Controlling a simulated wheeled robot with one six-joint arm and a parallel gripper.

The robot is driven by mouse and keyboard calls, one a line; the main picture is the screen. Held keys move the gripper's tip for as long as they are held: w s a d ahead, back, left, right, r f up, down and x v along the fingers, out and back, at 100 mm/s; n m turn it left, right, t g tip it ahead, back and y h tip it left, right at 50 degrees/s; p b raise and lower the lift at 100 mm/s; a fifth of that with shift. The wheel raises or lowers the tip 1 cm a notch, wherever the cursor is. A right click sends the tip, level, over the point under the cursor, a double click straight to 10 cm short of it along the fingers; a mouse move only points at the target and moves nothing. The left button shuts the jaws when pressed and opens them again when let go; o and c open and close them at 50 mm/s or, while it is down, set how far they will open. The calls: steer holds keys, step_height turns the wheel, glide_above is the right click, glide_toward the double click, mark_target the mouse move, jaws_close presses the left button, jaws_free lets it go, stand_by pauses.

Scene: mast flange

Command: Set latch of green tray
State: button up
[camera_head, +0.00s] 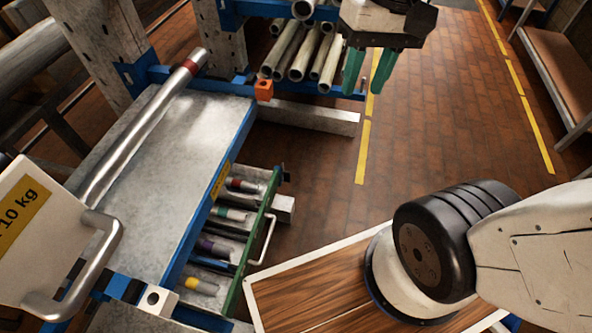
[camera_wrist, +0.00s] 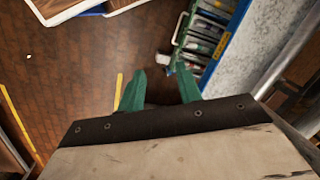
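The green tray (camera_head: 249,265) sticks out from under the blue-edged bench, with a pale bar handle (camera_head: 264,240) on its green front. Several metal cylinders with coloured bands lie in its compartments. A small dark piece (camera_head: 285,173) is at the tray's far front corner; I cannot tell whether it is the latch. The tray also shows in the wrist view (camera_wrist: 181,34), above and to the right of my fingers. My gripper (camera_head: 368,72) is open and empty, with green fingers apart, beyond the tray and to its right. It also shows in the wrist view (camera_wrist: 161,92).
The grey bench top (camera_head: 185,135) carries a long metal tube (camera_head: 135,135). An orange block (camera_head: 263,90) sits at its far corner. Several pipes (camera_head: 300,52) lie on a rack near my gripper. A pale block (camera_head: 286,208) juts out beside the tray. The brick floor (camera_head: 450,110) is open at right.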

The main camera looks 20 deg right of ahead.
steer(key=w+a+f+m+g+y, duration=0.1)
steer(key=w+f+m+y, duration=0.2)
steer(key=w, duration=0.6)
steer(key=w+a+f+m+g+y, duration=0.1)
steer(key=w+f+g+y, duration=0.2)
steer(key=w, duration=0.6)
steer(key=w+d+f+m+t+y, duration=0.1)
steer(key=w+f+m+y, duration=0.2)
steer(key=w+f, duration=0.55)
steer(key=w+d+f+m+t+y, duration=0.25)
steer(key=w+f, duration=0.35)
steer(key=f, duration=0.5)
steer(key=m+t+y, duration=0.1)
steer(key=m+t, duration=1.1)
steer(key=m, duration=0.2)
glide_toward(286, 173)
steer(key=w, duration=0.1)
steer(key=x, duration=0.7)
steer(key=shift+f, duration=0.45)
steer(key=shift+a+m+g, duration=0.15)
steer(key=shift+m+g, duration=0.1)
